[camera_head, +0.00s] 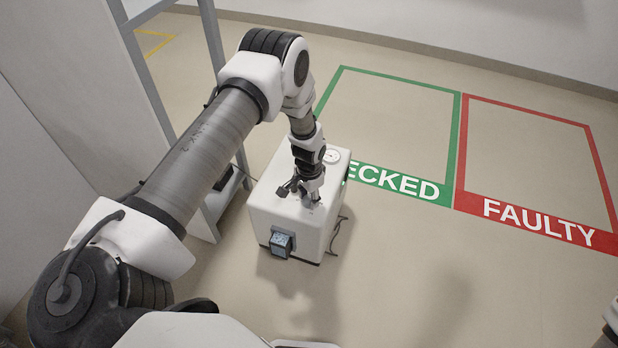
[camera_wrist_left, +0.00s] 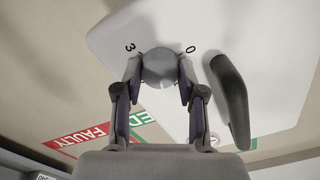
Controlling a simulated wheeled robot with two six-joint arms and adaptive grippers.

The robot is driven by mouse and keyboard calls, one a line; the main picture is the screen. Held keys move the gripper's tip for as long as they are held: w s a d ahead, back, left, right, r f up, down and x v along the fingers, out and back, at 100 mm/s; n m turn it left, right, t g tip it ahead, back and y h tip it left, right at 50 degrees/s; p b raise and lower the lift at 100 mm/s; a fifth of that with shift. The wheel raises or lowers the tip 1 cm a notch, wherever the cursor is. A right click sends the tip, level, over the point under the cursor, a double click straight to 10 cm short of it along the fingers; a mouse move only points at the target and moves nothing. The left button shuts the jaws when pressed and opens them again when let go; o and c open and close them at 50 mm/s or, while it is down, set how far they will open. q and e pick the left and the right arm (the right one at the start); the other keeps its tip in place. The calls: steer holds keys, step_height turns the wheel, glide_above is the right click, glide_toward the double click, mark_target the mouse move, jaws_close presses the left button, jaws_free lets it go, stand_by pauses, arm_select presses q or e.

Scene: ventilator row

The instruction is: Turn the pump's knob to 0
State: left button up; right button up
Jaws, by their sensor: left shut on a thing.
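The pump (camera_head: 265,215) is a white box standing on the floor, left of the green-framed area. Its grey round knob (camera_wrist_left: 160,66) is on the top face, with a printed 3 to its left and a 0 to its right in the left wrist view. My left gripper (camera_head: 313,197) reaches down onto the pump's top. In the left wrist view its two fingers are shut on opposite sides of the knob. The knob is hidden by the gripper in the head view. I cannot clearly tell where the knob points.
A dark handle (camera_wrist_left: 231,100) stands on the pump's top beside the gripper. A round gauge (camera_head: 332,156) is at the top's far end. A blue-grey box (camera_head: 282,243) is on the front face. A metal rack stands at left. Floor areas marked CHECKED and FAULTY (camera_head: 540,222) are empty.

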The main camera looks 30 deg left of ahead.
arm_select(q)
steer(key=n+p, duration=0.3)
steer(key=n, duration=0.2)
steer(key=shift+r+n, duration=0.1)
steer(key=shift+n, duration=0.2)
steer(key=n+p, duration=0.3)
steer(key=n, duration=0.2)
steer(key=n+p, duration=0.1)
steer(key=n, duration=0.4)
steer(key=shift+n+p, duration=0.4)
steer(key=n+p, duration=0.1)
steer(key=n, duration=0.4)
steer(key=shift+n, duration=0.4)
steer(key=o, duration=1.1)
steer(key=shift+o, duration=0.2)
